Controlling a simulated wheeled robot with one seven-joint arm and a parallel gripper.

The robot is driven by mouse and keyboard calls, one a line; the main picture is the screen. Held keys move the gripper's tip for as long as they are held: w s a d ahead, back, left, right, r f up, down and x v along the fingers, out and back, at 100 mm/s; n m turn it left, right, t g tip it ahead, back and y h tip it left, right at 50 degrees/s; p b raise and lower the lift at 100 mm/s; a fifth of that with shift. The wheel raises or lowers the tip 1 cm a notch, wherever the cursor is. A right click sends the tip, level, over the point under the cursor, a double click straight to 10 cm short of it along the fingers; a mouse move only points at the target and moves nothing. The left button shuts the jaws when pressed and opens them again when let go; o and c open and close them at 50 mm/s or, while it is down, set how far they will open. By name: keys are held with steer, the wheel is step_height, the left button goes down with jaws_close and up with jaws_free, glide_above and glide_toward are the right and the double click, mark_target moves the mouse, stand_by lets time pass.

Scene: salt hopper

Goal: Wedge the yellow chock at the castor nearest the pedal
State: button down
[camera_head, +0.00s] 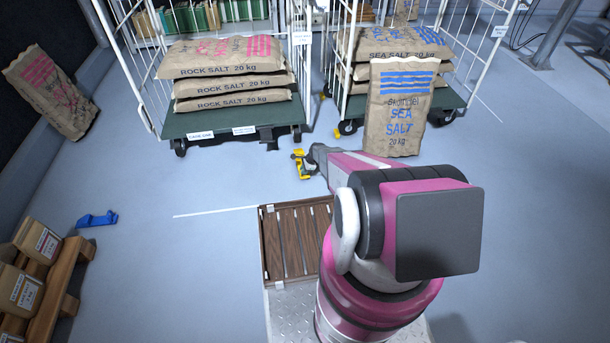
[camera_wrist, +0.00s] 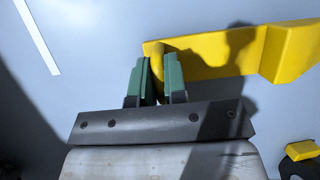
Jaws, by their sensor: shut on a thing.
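The yellow chock (camera_head: 302,168) is at my gripper (camera_head: 311,162), in front of the left cart's right front corner. Whether the chock touches the floor is unclear.
The left cart (camera_head: 200,120) holds rock salt sacks. A sea salt sack (camera_head: 398,110) stands before the right cart (camera_head: 445,98). A blue object (camera_head: 97,219) lies on the floor at left, near a pallet (camera_head: 62,275) with boxes. Floor between is clear.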

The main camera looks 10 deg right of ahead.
mark_target(299, 160)
steer(key=shift+w, duration=3.8)
steer(key=shift+w+f, duration=0.25)
steer(key=shift+w, duration=0.7)
steer(key=shift+w+f, duration=0.2)
steer(key=shift+w, duration=0.75)
steer(key=c, duration=1.1)
jaws_free()
steer(key=shift+o, duration=0.2)
steer(key=shift+s, duration=0.15)
